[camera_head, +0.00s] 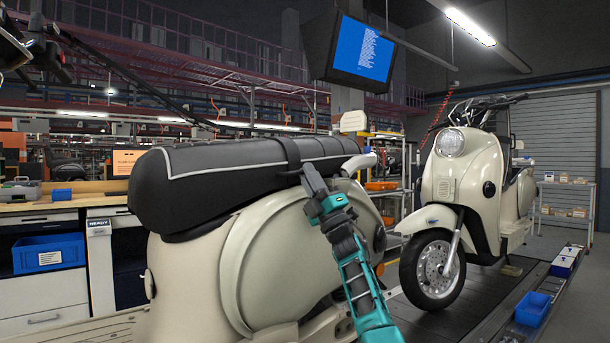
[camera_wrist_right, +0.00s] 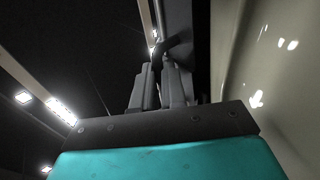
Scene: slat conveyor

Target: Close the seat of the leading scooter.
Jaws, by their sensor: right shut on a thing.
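The near cream scooter (camera_head: 262,262) fills the lower middle of the head view. Its long black seat (camera_head: 225,172), with white piping and a strap (camera_head: 291,152) across it, lies low and lengthwise over the body. I cannot tell whether the seat is fully latched. My right gripper (camera_head: 310,180) is at the seat's near side edge, by the strap. In the right wrist view its fingers (camera_wrist_right: 160,80) are close together on a dark curved piece (camera_wrist_right: 172,48), apparently part of the seat or its strap.
A second cream scooter (camera_head: 437,200) stands upright on the line at the right. Blue bins (camera_head: 532,308) sit along the conveyor's right edge. A workbench (camera_head: 60,208) with a blue bin (camera_head: 48,253) stands at the left. A monitor (camera_head: 362,50) hangs above.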

